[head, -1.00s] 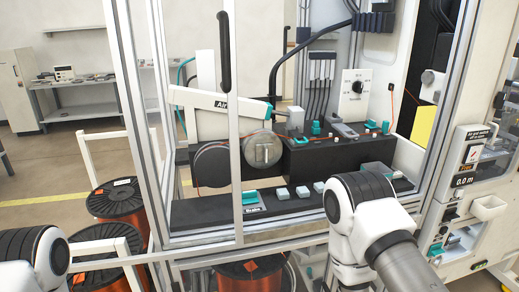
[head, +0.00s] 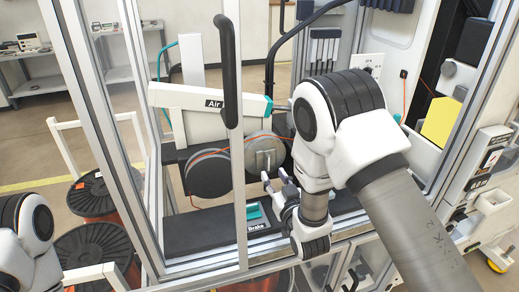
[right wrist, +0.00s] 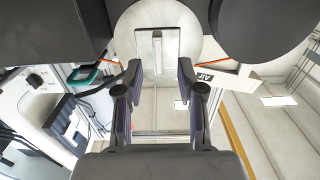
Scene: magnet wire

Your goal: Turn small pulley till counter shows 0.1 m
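The small pulley (head: 264,150) is a grey metal disc with a flat upright bar on its face. It stands right of a larger dark pulley (head: 208,174) carrying orange wire. In the right wrist view the small pulley (right wrist: 128,22) is at the top, its bar (right wrist: 157,42) pointing between my fingertips. My right gripper (head: 275,180) is open and empty just in front of and below the disc; it also shows open in the right wrist view (right wrist: 160,78). My left gripper is out of view.
A frame post with a black handle (head: 229,72) stands left of my right gripper. A black ledge with a teal Brake switch (head: 254,211) lies below it. The white Air arm (head: 195,98) spans above the pulleys. Much of the right-hand bench is hidden behind my right arm.

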